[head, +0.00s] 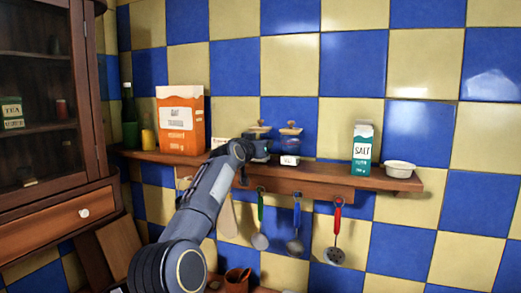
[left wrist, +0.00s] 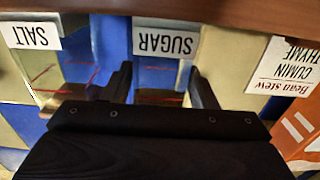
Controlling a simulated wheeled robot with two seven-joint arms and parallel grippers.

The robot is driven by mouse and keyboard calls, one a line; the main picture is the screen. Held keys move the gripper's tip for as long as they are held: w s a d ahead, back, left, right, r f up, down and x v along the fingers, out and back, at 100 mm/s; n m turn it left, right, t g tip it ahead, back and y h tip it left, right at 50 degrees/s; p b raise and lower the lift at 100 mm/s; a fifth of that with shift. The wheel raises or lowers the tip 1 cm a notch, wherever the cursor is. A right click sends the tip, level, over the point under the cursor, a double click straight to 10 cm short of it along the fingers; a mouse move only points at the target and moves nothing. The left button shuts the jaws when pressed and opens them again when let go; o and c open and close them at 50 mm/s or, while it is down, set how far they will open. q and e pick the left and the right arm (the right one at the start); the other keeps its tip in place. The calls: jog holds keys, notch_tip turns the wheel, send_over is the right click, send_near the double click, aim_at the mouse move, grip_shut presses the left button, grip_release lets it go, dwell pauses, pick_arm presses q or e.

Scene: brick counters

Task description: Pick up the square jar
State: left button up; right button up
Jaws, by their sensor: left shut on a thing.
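A clear glass jar (head: 258,129) with a light wooden lid stands at the middle of the wooden shelf; its lower part is hidden behind my gripper. In the left wrist view, which is upside down, it carries a white SUGAR label (left wrist: 163,44) and sits between the two dark fingers. My left gripper (head: 262,150) is shut on this jar at shelf height. A second glass jar (head: 291,138) with a wooden lid stands just right of it, with a SALT label in the wrist view (left wrist: 31,33). My right gripper is not in view.
Left on the shelf (head: 385,183) are an orange box (head: 181,122), a green bottle (head: 130,118) and a recipe card (left wrist: 284,75). A salt carton (head: 362,150) and white bowl (head: 400,169) stand right. Utensils (head: 294,235) hang below. A glass-door cabinet (head: 82,110) is left.

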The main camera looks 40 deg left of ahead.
pick_arm(q)
jog(key=shift+r, duration=0.1)
jog(key=c, duration=0.3)
